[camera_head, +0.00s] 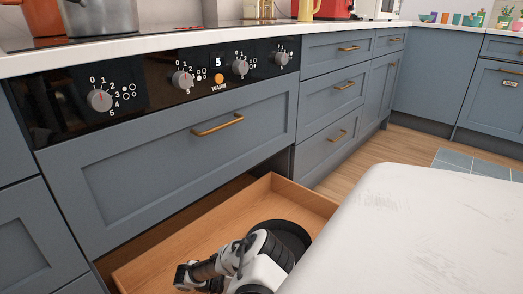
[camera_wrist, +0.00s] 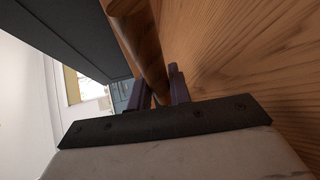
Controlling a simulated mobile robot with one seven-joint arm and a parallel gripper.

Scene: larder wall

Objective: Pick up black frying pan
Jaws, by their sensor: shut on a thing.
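A black round pan (camera_head: 288,231) lies in the open wooden drawer in the head view, partly hidden by my arm. In the wrist view my gripper (camera_wrist: 161,84) is shut on a brown wooden handle (camera_wrist: 142,42), which runs up between the two dark fingers. The handle looks like the pan's, but the wrist view does not show where they join. My arm hides the fingers in the head view. Whether the pan touches the drawer floor cannot be told.
The wooden drawer (camera_head: 190,240) is pulled out below the cooker front (camera_head: 200,140), whose brass handle (camera_head: 218,125) juts out above it. Pots (camera_head: 100,18) stand on the hob. Blue-grey cabinets line the right. Wooden floor (camera_head: 375,155) is clear beyond the drawer.

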